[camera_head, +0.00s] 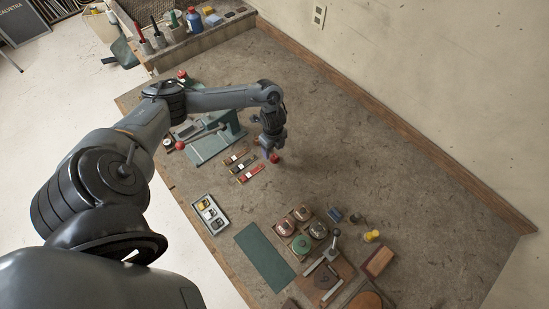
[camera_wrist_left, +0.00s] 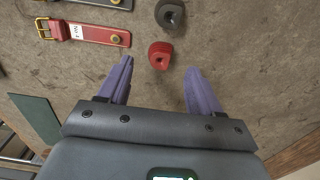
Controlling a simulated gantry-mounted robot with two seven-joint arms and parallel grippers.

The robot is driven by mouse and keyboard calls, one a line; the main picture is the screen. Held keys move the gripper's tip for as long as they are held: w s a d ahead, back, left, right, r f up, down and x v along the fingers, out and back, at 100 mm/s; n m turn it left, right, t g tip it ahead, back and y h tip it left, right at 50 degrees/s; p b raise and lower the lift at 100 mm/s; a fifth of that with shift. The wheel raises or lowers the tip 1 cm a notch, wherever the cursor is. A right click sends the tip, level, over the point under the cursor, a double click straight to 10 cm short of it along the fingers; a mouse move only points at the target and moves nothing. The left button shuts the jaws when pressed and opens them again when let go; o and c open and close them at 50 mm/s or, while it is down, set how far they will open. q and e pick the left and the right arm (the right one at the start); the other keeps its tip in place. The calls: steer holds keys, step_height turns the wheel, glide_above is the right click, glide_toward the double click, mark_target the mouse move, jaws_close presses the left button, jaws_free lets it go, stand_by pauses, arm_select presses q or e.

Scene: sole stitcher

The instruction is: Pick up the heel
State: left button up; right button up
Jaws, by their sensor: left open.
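A small red curved block, which looks like a heel (camera_wrist_left: 160,55), lies on the grey bench top in the left wrist view. It also shows just below my left gripper in the head view (camera_head: 274,158). A similar dark grey block (camera_wrist_left: 170,15) lies just beyond it in the wrist view. My left gripper (camera_wrist_left: 160,68) is open, its two purple fingers apart. The red block appears between and slightly beyond the fingertips, with nothing held. The exact height of the fingers above the bench is hard to tell. My right gripper is not in view.
Straps with buckles, one red (camera_wrist_left: 85,34), lie left of the heel in the wrist view. A green press-like tool (camera_head: 215,138) stands behind them. A green mat (camera_head: 264,257), a parts tray (camera_head: 210,214) and round tins (camera_head: 302,245) lie nearer. The bench right of the gripper is clear.

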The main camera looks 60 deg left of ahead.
mark_target(274, 158)
arm_select(q)
steer(key=f, duration=0.3)
steer(key=shift+d+f, duration=0.25)
steer(key=shift+d, duration=0.05)
steer(key=shift+f, duration=0.5)
steer(key=shift+c, duration=0.2)
steer(key=c, duration=1.1)
steer(key=shift+r, duration=0.1)
